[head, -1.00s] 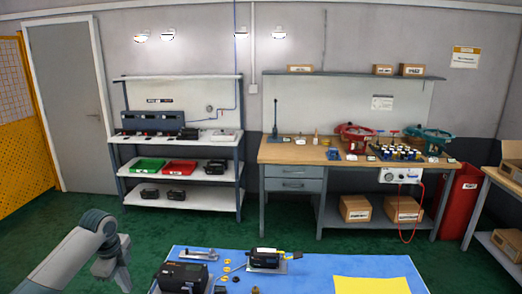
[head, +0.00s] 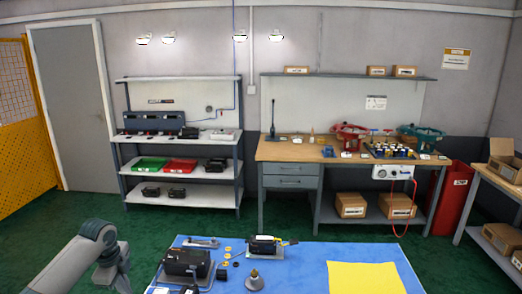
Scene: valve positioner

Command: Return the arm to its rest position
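My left arm (head: 85,255) comes in at the lower left of the head view, bent at a grey joint beside the blue table's left end. Its gripper is below the picture and hidden. My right arm and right gripper do not show. On the blue-topped table (head: 305,262) stand a large black valve positioner box (head: 184,262) and a smaller black device (head: 264,245) with a yellow part on a bracket. I see no gripper touching either one.
Small brass rings (head: 227,256), a cone-shaped metal piece (head: 254,281) and a metal bracket (head: 201,242) lie on the blue table. A yellow sheet (head: 365,277) covers its right part. A wooden workbench (head: 290,151) and a white shelf unit (head: 181,168) stand behind, across green floor.

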